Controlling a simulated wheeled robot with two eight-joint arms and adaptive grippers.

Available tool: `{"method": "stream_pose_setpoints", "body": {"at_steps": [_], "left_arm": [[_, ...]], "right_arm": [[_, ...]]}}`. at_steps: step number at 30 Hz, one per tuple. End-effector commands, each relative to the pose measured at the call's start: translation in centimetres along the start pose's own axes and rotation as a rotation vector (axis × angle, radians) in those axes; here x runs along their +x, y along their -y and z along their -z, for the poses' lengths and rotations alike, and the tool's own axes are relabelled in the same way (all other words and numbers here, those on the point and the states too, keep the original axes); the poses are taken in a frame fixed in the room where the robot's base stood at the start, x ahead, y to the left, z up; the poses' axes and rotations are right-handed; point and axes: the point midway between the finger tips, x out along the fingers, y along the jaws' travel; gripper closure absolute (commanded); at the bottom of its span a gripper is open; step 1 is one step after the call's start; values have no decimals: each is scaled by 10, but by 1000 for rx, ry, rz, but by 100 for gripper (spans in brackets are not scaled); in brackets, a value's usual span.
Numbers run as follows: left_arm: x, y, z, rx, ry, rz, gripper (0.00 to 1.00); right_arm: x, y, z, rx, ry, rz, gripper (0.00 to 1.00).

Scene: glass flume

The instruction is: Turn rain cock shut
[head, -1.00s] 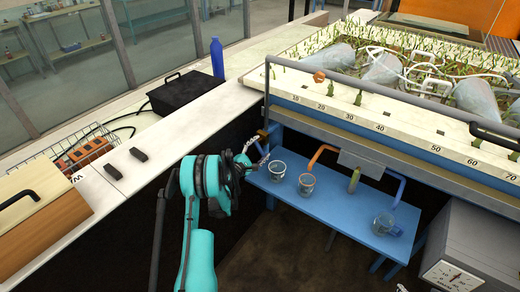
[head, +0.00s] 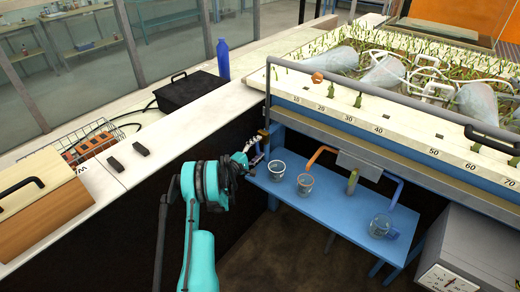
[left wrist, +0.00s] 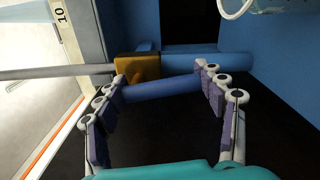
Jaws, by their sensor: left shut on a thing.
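The rain cock shows in the left wrist view as a brass-coloured block (left wrist: 137,68) on a grey pipe, with a blue bar (left wrist: 160,88) beside it. My left gripper (left wrist: 160,75) has its two jointed fingers on either side of the blue bar and is shut on it. In the head view my left gripper (head: 256,153) is at the cock, below the front left corner of the planted flume. The cock is small there and partly hidden by my fingers. My right gripper is in neither view.
A blue bench (head: 335,212) below the flume holds a clear beaker (head: 277,170), another beaker (head: 305,184) and a jug (head: 380,226). A white counter (head: 185,120) runs along the left, with a black case (head: 190,93) and a blue bottle (head: 223,60) on it.

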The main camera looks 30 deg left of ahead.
Motion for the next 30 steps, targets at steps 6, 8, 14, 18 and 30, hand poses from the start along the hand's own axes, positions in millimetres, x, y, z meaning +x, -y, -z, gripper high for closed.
{"method": "stream_pose_setpoints", "body": {"at_steps": [6, 8, 14, 18, 30], "left_arm": [[0, 1, 3, 112, 1, 1, 82], [0, 1, 3, 132, 1, 1, 82], [0, 1, 4, 173, 1, 1, 82], [1, 1, 5, 181, 1, 1, 82], [0, 1, 5, 180, 1, 1, 9]], "right_arm": [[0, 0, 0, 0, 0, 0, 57], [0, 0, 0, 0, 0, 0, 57], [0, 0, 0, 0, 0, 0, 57], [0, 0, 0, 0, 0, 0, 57], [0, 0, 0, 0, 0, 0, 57]]}}
